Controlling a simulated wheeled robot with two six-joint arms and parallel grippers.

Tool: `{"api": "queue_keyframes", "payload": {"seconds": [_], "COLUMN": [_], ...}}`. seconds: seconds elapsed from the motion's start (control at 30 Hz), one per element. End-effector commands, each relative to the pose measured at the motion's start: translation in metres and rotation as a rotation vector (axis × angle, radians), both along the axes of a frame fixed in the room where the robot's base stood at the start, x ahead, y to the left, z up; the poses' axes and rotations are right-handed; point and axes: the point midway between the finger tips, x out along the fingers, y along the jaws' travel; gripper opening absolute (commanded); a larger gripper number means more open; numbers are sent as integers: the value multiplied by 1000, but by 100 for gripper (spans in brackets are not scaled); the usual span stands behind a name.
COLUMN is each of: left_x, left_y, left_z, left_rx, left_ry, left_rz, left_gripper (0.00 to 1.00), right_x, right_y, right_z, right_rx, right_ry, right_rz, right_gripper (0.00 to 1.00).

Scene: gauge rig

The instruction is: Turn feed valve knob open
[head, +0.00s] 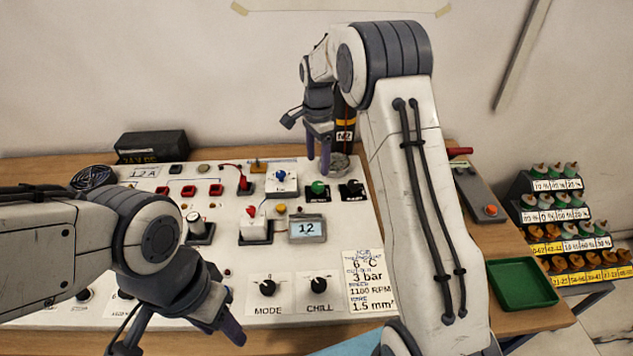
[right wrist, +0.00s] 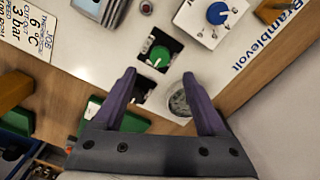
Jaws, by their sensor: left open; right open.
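On the white panel (head: 215,285) sit a green knob (head: 319,187) and a black knob (head: 352,188), each on a dark plate. Their labels are too small to read, so I cannot tell which is the feed valve knob. The green knob (right wrist: 160,56) also shows in the right wrist view, just beyond the fingertips. My right gripper (head: 318,158) is open and empty, above the panel's back right, apart from both knobs. In the right wrist view its fingers (right wrist: 160,82) partly cover the black knob. My left gripper (head: 182,335) is open and empty over the panel's front left.
A blue selector knob (head: 281,175), a small display (head: 307,229) and MODE (head: 268,288) and CHILL (head: 319,285) knobs are on the panel. A round gauge (right wrist: 180,102) is close to the right finger. A green tray (head: 520,284) and a bottle rack (head: 568,216) stand right.

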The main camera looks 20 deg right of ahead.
Motion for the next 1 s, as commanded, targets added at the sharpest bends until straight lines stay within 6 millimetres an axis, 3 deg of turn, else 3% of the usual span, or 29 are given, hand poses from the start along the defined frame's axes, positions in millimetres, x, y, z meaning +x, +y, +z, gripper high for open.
{"api": "queue_keyframes", "payload": {"seconds": [0.2,0.4,0.83,1.0], "left_x": [0,0,0,0], "left_y": [0,0,0,0], "left_z": [7,12,12,12], "left_rx": [0,0,0,0], "left_ry": [0,0,0,0], "left_rz": [0,0,0,0], "left_gripper": [50,50,50,50], "right_x": [-1,0,0,0], "right_y": [2,2,2,2], "right_z": [-43,-71,-82,-81], "right_rx": [1,1,0,0], "right_ry": [5,1,-1,-1], "right_rz": [4,6,6,6], "right_gripper": [74,74,74,10]}}
